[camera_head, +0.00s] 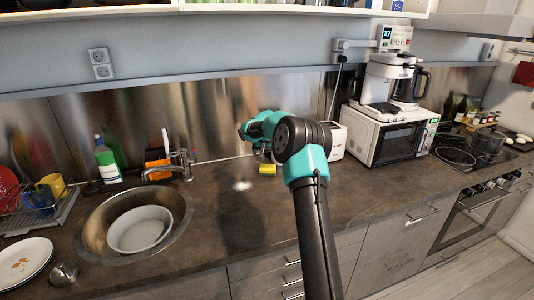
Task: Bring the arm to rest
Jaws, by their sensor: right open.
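My right arm (314,225) rises from the bottom of the head view and bends at a teal and black joint over the counter. My right gripper (262,150) is at the far end, pointing away from me and partly hidden by the arm's own links. It is open, and I see nothing held in it. It is above the counter near the back wall, close to a yellow sponge (267,169); I cannot tell the exact gap. My left gripper is not in view.
A round sink (92,222) with a bowl (140,229) is at left, beside a dish rack (40,217) and plate (22,262). A toaster (338,141) and microwave (390,142) stand right of the arm. Upper cabinets (300,8) run along the top.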

